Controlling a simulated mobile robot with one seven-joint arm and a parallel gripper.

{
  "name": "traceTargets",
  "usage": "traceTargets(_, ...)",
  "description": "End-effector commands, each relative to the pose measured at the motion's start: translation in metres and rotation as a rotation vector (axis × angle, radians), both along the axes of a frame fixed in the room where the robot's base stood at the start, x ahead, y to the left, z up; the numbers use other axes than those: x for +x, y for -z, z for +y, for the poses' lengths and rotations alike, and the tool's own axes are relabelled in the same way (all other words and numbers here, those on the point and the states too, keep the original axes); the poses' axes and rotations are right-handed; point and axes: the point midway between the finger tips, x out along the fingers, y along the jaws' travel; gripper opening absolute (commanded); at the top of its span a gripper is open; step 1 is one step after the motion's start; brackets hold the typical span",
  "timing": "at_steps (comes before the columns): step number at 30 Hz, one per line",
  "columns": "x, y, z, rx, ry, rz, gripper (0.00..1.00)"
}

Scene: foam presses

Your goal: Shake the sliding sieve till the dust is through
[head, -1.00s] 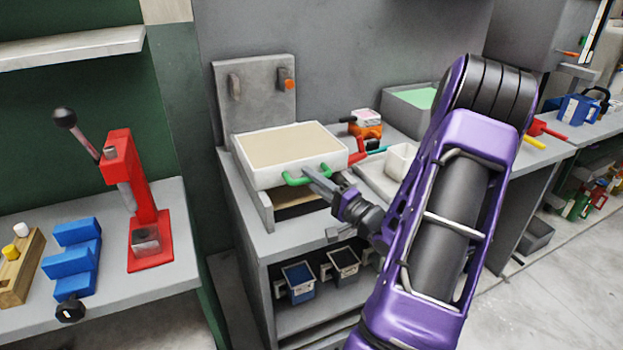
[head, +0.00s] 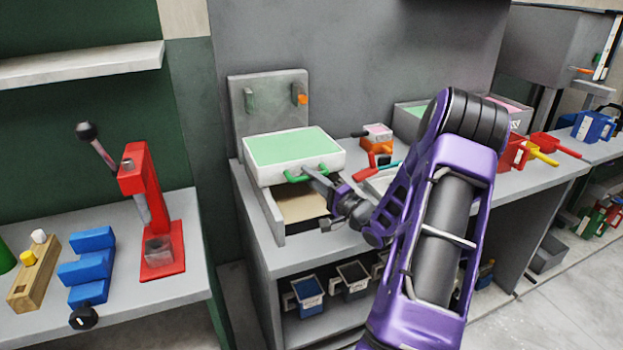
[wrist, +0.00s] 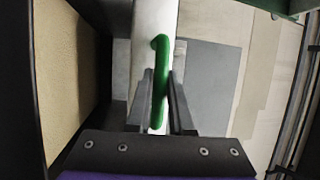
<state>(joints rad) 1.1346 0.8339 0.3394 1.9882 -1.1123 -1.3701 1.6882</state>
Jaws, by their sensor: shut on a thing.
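The sieve (head: 294,147) is a white rectangular frame on the grey stand at the bench's left end. Its top shows pale green, with no beige dust to be seen on it. My gripper (head: 312,176) is shut on the green handle (head: 294,180) at the sieve's front. In the wrist view the green handle (wrist: 158,85) stands between my two fingers (wrist: 162,100). Beige dust (head: 299,203) lies in the stand under the sieve, partly hidden by the sieve and my arm.
A grey back panel (head: 268,95) with an orange knob (head: 302,99) rises behind the sieve. An orange tool (head: 377,143) and red clamps stand to its right. A red press (head: 150,210) and blue blocks (head: 90,258) are on the left bench. Bins sit on the shelf below.

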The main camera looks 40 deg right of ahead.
Motion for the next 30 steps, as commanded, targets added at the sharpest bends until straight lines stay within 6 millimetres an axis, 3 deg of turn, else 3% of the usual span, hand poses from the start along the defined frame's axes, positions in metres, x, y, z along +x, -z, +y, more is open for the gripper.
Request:
traceTargets(1, 0.002, -0.003, -0.002, -0.003, 0.004, -0.005, 0.22)
traceTargets(6, 0.001, -0.002, -0.001, -0.002, 0.002, -0.004, 0.5)
traceTargets(17, -0.004, 0.0, -0.002, -0.001, 0.002, -0.001, 0.5)
traceTargets(23, -0.035, 0.006, -0.007, 0.001, 0.004, 0.0, 0.5)
traceTargets(30, -0.093, 0.016, -0.017, -0.001, 0.006, -0.002, 0.5)
